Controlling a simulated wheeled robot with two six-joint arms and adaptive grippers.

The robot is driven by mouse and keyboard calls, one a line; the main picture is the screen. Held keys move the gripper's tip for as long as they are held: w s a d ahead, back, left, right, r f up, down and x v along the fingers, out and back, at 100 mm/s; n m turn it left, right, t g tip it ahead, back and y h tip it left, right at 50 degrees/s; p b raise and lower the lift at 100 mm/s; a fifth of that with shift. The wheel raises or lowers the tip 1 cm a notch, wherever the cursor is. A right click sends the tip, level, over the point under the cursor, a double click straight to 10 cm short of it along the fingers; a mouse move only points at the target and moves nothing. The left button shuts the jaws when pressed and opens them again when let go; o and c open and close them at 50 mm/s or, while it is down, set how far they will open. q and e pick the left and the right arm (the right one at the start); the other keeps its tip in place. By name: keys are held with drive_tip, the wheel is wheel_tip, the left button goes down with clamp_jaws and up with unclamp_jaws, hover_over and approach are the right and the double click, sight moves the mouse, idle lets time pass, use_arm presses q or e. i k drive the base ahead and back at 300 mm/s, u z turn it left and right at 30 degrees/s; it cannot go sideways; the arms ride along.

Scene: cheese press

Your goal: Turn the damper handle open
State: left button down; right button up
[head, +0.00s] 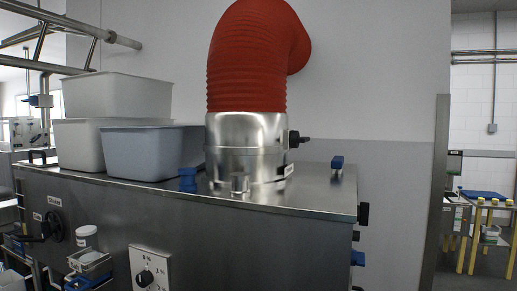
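A black handle (299,138) sticks out to the right from a shiny metal collar (247,135), close to horizontal. I take it for the damper handle; the frame does not make clear whether it is open or closed. The collar stands on the steel top of a large machine, and a red ribbed duct (247,60) rises from it and bends back to the wall. A small label (286,170) sits low on the collar, too small to read. Neither of my grippers shows in the head view.
White tubs (118,97) and a grey-blue tub (140,152) stand left of the collar on the steel top (325,196). A blue part (188,180) stands beside the collar, another (337,162) farther right. The front carries a black handwheel (54,227) and a dial (145,277).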

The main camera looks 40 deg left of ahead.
sight(300, 139)
drive_tip(key=u, duration=0.75)
drive_tip(key=i, duration=0.8)
drive_tip(key=u, duration=2.55)
drive_tip(key=k, duration=1.65)
drive_tip(key=z, duration=2.05)
drive_tip(key=i, duration=0.5)
drive_tip(key=u, duration=0.05)
